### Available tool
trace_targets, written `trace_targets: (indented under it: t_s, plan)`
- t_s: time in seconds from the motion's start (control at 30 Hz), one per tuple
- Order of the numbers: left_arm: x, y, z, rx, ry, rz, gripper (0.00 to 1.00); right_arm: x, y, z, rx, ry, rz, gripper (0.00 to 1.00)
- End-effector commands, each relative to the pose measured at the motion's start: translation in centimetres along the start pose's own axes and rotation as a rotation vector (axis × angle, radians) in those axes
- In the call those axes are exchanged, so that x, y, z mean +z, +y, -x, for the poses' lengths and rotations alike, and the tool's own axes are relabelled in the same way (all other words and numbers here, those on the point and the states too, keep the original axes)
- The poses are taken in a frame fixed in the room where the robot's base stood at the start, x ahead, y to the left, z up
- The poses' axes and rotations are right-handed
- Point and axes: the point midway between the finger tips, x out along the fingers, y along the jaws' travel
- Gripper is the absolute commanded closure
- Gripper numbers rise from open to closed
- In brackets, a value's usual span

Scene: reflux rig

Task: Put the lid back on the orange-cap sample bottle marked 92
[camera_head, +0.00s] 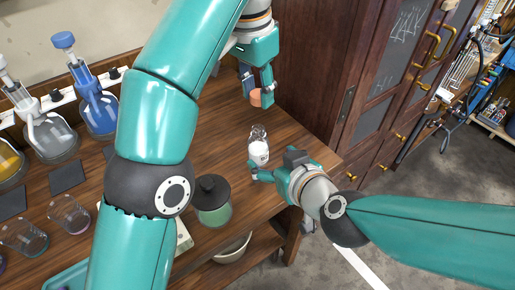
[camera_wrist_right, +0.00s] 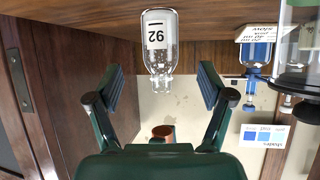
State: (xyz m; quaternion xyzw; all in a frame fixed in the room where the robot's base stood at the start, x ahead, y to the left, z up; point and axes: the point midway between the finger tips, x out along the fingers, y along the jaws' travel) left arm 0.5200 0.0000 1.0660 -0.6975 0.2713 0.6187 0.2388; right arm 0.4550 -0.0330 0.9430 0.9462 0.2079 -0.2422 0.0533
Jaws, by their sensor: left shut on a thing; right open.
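The clear sample bottle (camera_head: 258,150) stands upright and uncapped near the right end of the wooden table. In the right wrist view the bottle (camera_wrist_right: 158,50) appears upside down, its label reading 92. My left gripper (camera_head: 262,96) is shut on the orange lid (camera_head: 255,98), holding it above and behind the bottle. An orange-brown round thing, probably the lid (camera_wrist_right: 162,131), shows beyond the bottle's mouth in the wrist view. My right gripper (camera_wrist_right: 160,85) is open, fingers apart, facing the bottle from its near side. In the head view it (camera_head: 265,168) partly overlaps the bottle's base.
A dark-lidded jar with green contents (camera_head: 213,203) stands left of my right gripper. Flasks with blue (camera_head: 98,112) and grey contents and several beakers (camera_head: 68,214) fill the table's left. A wooden cabinet (camera_head: 345,80) rises behind right. The table middle is fairly clear.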

Motion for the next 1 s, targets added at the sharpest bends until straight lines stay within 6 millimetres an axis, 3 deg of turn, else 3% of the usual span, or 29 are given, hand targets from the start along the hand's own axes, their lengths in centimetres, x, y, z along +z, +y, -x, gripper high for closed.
trace_targets:
  t_s: [0.2,0.4,0.6,0.9,1.0]
  plan:
    - [0.0,0.0,0.0,0.0,0.0,0.0,0.8,0.1,0.0,-4.3,0.0,-0.003,0.001,0.2]
    - [0.0,0.0,0.0,0.0,0.0,0.0,0.8,0.0,0.0,-7.1,0.0,-0.001,0.0,0.2]
    - [0.0,0.0,0.0,0.0,0.0,0.001,0.8,-0.1,-0.1,-8.4,-0.001,0.001,0.0,0.2]
    - [0.0,0.0,0.0,0.0,0.0,0.001,0.8,-0.1,-0.1,-8.5,-0.001,0.001,0.0,0.2]
    - [0.0,0.0,0.0,0.0,0.0,0.001,0.8,-0.1,-0.1,-8.5,-0.001,0.001,0.0,0.35]
